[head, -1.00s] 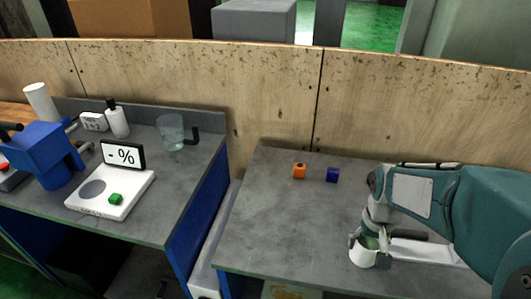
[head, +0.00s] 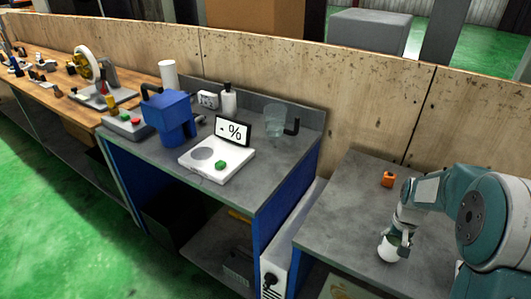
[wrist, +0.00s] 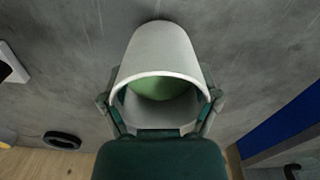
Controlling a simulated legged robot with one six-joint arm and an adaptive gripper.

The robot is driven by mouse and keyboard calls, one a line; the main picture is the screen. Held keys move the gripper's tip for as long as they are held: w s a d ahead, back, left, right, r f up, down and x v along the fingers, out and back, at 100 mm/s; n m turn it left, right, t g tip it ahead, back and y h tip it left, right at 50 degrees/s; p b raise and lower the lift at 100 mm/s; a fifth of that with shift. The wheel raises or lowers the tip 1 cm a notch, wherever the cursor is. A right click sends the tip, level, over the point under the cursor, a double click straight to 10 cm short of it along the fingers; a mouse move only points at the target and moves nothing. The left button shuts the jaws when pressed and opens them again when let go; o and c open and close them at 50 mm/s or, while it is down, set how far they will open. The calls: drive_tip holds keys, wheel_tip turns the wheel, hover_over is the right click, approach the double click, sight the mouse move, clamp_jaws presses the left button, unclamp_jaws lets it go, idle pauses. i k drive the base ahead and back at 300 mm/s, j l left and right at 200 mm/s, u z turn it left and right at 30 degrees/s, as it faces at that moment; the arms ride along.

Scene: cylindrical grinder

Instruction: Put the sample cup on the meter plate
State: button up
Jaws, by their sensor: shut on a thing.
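The sample cup (head: 393,248) is white with green material inside. My gripper (head: 400,238) is shut on it at the right-hand grey table. In the wrist view the cup (wrist: 160,60) sits between the two fingers of my gripper (wrist: 160,105), its mouth facing the camera and green content low inside. I cannot tell whether the cup's base touches the table. The meter is a white flat unit with a round grey plate (head: 202,153), a green button and a "- %" display (head: 233,131). It stands on the left-hand grey bench, well left of my gripper. The plate is bare.
An orange block (head: 388,179) lies on the right-hand table (head: 345,215). Around the meter stand a blue machine (head: 170,118), a glass beaker (head: 275,121) and a white bottle (head: 229,99). A gap with a pale cabinet (head: 285,240) separates the two tables. A wooden wall runs behind.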

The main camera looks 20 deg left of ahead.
sight(202, 153)
drive_tip(key=j+u, duration=0.2)
drive_tip(key=u, duration=0.25)
drive_tip(key=j+u, duration=0.25)
drive_tip(key=u, duration=0.15)
drive_tip(key=i+j+u, duration=0.1)
drive_tip(key=u, duration=0.35)
drive_tip(key=i+j+u, duration=0.1)
drive_tip(key=j+u, duration=0.15)
drive_tip(key=u, duration=0.2)
drive_tip(key=i+j+u, duration=0.1)
drive_tip(key=u, duration=0.3)
drive_tip(key=i+j+u, duration=0.15)
drive_tip(key=u, duration=0.3)
drive_tip(key=i+j+u, duration=0.15)
drive_tip(key=i+u, duration=0.15)
drive_tip(key=i, duration=0.3)
drive_tip(key=i+j+z, duration=0.1)
drive_tip(key=i+z, duration=0.15)
drive_tip(key=z, duration=0.2)
drive_tip(key=i+j+z, duration=0.15)
drive_tip(key=z, duration=0.3)
drive_tip(key=i+j+z, duration=0.15)
drive_tip(key=z, duration=0.3)
drive_tip(key=i+j+z, duration=0.1)
drive_tip(key=z, duration=0.35)
drive_tip(key=i+j+z, duration=0.1)
drive_tip(key=j+z, duration=0.2)
drive_tip(key=z, duration=0.15)
